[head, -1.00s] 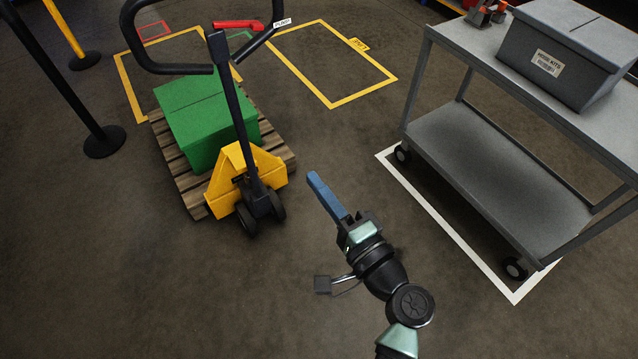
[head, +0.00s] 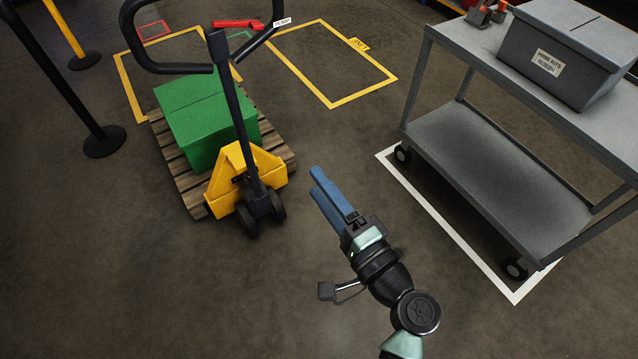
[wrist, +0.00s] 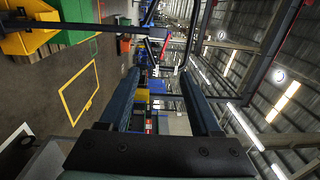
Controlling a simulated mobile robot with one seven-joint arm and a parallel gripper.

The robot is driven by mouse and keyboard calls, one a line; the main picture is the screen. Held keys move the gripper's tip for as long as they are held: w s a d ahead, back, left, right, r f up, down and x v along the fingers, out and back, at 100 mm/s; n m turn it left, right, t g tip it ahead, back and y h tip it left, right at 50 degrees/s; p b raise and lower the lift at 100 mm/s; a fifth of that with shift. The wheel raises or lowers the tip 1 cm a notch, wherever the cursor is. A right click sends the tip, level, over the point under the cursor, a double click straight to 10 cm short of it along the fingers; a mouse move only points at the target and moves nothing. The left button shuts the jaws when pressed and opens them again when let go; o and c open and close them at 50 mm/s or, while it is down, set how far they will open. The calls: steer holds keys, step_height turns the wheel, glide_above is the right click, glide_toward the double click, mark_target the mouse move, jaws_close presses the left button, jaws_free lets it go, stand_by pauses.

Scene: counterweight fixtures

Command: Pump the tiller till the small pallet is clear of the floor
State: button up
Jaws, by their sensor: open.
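The pallet jack's black tiller (head: 236,110) rises from its yellow body (head: 245,180) at left of centre in the head view. It ends in a black loop handle (head: 150,67) with a red lever (head: 238,24). The small wooden pallet (head: 178,168) carries a green box (head: 205,120); any gap under it is too small to tell. My gripper (head: 325,187) is open and empty, to the right of the jack and apart from it. In the wrist view the gripper's blue fingers (wrist: 160,98) stand apart, with the dark handle frame beyond them.
A grey cart (head: 500,165) with a grey bin (head: 560,60) stands at the right inside white floor lines. A black post base (head: 104,142) is at the left. Yellow floor outlines (head: 330,62) lie behind. The floor between jack and cart is clear.

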steer(key=b+v, duration=0.2)
steer(key=v, duration=1)
